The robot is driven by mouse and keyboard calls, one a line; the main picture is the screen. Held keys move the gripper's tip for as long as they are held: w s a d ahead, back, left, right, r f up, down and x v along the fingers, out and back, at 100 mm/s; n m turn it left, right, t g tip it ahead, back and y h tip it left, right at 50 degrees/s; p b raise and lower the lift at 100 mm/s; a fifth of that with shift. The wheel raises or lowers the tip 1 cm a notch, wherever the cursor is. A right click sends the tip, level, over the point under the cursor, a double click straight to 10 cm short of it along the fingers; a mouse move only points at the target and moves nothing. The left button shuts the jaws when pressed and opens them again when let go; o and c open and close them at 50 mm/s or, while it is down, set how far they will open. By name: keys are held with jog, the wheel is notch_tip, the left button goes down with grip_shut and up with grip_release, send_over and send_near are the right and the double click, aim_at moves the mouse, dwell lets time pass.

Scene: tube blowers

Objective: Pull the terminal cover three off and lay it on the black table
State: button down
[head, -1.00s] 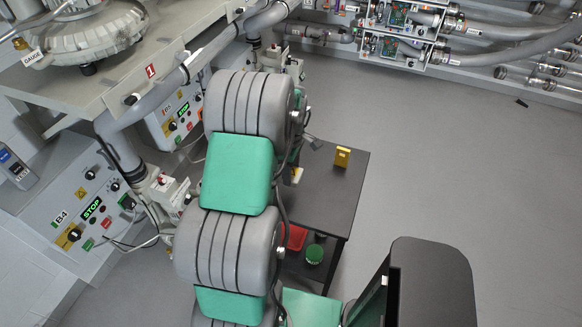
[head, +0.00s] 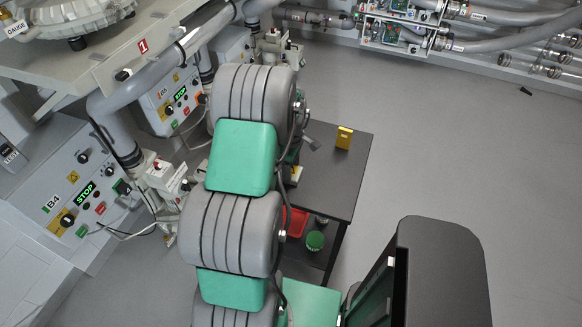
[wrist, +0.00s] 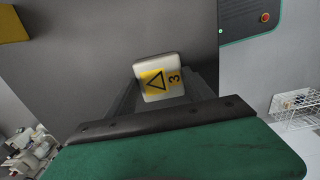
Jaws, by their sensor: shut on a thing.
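The terminal cover three (wrist: 158,77) is a small pale cap with a yellow warning triangle label and a "3". In the wrist view it sits between the dark fingers of my gripper (wrist: 166,96), which is shut on it. Behind it is the dark top of the black table (wrist: 85,65); the gap between cover and table cannot be told.
A yellow block (head: 344,138) stands near the table's far right edge. A red bin (head: 294,222) and a green-lidded jar (head: 315,240) are on the lower shelf. Blower panels (head: 85,190) with pipes line the left. Open grey floor (head: 440,150) lies to the right.

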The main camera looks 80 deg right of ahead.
jog(key=shift+c, duration=1.5)
grip_release()
